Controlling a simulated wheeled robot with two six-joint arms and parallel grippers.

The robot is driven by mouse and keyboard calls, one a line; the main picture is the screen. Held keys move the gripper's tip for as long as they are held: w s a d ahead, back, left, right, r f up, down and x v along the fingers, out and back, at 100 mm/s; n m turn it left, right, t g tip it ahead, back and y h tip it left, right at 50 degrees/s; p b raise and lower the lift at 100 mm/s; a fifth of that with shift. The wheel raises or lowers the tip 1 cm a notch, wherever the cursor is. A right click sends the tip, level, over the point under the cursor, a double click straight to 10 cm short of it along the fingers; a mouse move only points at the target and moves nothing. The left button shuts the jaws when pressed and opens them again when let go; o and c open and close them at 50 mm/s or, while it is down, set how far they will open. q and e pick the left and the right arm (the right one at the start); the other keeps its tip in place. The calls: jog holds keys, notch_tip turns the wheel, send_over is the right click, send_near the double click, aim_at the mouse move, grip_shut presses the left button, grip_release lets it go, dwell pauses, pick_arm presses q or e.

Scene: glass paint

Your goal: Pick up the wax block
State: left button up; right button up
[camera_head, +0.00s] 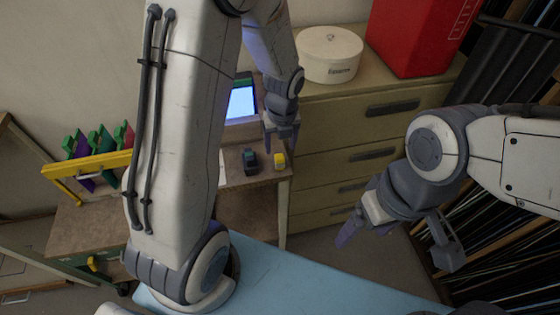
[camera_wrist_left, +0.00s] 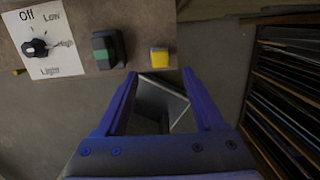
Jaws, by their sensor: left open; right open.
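A small yellow block (camera_head: 280,161), which looks like the wax block, sits near the right end of the brown desk top (camera_head: 234,178). In the left wrist view the yellow block (camera_wrist_left: 159,57) is close to the desk edge, just beyond the fingertips. My right gripper (camera_head: 397,247) is open and empty, well right of the desk.
A lit screen (camera_head: 241,102), drawers (camera_head: 340,130), white round box (camera_head: 330,55) and red container (camera_head: 415,35) stand behind. A yellow-edged rack (camera_head: 85,165) is at left, a blue surface (camera_head: 290,285) in front.

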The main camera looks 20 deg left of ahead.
aim_at(280, 157)
pick_arm(q)
jog(key=f, duration=0.5)
jog(key=w+f, duration=0.1)
jog(key=f, duration=0.2)
jog(key=shift+a+f, duration=0.2)
jog(key=shift+a, duration=0.15)
grip_shut()
